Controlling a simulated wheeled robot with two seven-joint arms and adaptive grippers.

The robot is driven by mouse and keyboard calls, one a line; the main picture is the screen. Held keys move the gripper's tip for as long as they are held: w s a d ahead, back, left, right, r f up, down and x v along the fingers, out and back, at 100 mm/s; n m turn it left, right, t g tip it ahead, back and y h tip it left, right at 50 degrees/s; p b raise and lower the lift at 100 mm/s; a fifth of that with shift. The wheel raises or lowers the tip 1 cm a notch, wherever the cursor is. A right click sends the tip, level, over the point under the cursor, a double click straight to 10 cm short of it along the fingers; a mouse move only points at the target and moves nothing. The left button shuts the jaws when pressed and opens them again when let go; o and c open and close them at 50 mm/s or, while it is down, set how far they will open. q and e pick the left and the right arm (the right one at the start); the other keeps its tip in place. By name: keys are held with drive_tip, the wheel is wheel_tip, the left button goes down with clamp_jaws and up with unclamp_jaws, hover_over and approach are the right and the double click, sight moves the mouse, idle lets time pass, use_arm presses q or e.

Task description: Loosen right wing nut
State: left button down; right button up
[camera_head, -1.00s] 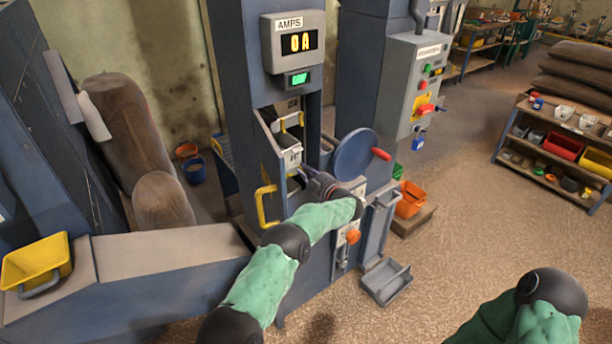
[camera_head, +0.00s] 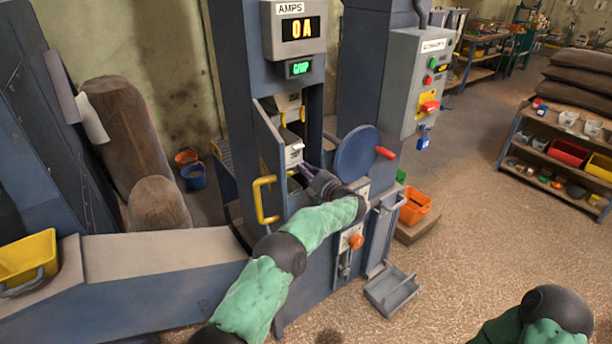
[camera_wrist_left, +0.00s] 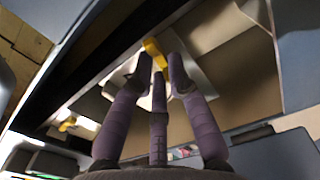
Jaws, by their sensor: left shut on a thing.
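My left gripper (camera_head: 303,172) reaches into the open hatch of the blue elevator column, beside a pale bucket (camera_head: 293,153). In the left wrist view its three purple fingers (camera_wrist_left: 157,68) close around a yellow wing nut (camera_wrist_left: 152,47) at their tips. The wing nut's lower part is hidden between the fingers. A second yellow piece (camera_wrist_left: 67,123) shows farther left in the wrist view. In the head view the gripped nut is too small and covered to make out. My right arm shows at the lower right, but its gripper is outside the picture.
The hatch door with a yellow handle (camera_head: 264,200) stands open left of my left forearm. A blue disc (camera_head: 357,151) with a red knob is close to the right of the gripper. A grey tray (camera_head: 391,291) is low in front.

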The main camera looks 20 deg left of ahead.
use_arm(q)
drive_tip(key=shift+f+n+b, duration=0.15)
drive_tip(key=shift+n+b, duration=0.3)
drive_tip(key=shift+n, duration=0.25)
drive_tip(key=c, duration=1.2)
unclamp_jaws()
drive_tip(key=shift+s+d, duration=0.1)
drive_tip(key=v, duration=1.1)
drive_tip(key=shift+s+d, duration=0.3)
